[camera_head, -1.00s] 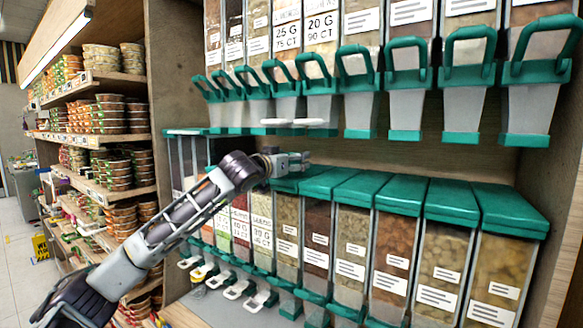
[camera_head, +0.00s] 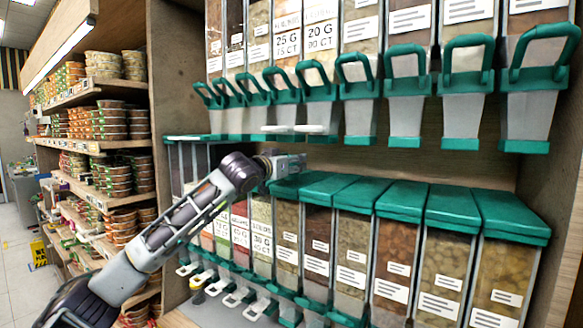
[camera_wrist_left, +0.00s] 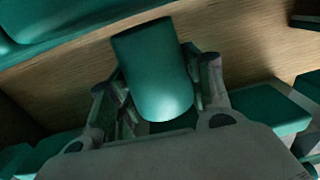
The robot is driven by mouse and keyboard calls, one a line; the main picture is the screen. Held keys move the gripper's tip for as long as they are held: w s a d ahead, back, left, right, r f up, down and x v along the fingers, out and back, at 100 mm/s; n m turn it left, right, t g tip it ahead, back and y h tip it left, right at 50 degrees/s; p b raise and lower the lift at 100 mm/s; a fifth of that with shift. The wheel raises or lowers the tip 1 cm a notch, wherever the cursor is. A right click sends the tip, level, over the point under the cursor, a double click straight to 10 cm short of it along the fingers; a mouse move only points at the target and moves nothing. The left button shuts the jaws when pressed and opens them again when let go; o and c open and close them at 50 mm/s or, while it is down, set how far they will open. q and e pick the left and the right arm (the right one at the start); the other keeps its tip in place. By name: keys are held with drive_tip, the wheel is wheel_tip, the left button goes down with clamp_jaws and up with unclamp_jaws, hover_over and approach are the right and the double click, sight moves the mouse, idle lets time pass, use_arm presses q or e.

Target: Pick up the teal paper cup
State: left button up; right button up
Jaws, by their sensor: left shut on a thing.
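The teal paper cup (camera_wrist_left: 155,75) shows in the left wrist view as a smooth teal cylinder, tilted, between the two fingers. My left gripper (camera_head: 292,162) is shut on the cup. In the head view the gripper is at the gap between the upper and lower rows of bins, just above the teal lids. I cannot make out the cup there. My right gripper is not in view.
Upper bins with teal handles (camera_head: 408,75) hang above, and lower bins with teal lids (camera_head: 402,201) stand below. A wooden panel (camera_head: 178,75) borders the left side. Shelves of stacked tubs (camera_head: 112,122) lie further left, with open floor (camera_head: 20,225) beyond.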

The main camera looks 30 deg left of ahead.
sight(288, 178)
use_arm(q)
drive_tip(key=shift+r, duration=1.2)
drive_tip(key=shift+s+a+f+b, duration=0.15)
drive_tip(key=shift+s+b, duration=0.4)
drive_tip(key=shift+s, duration=0.55)
drive_tip(key=s+a+b, duration=0.1)
drive_tip(key=s+b, duration=0.4)
drive_tip(key=s, duration=1)
drive_tip(key=shift+s+a, duration=0.25)
drive_tip(key=shift+s, duration=0.15)
drive_tip(key=shift+w+f, duration=0.1)
drive_tip(key=shift+d+f, duration=0.1)
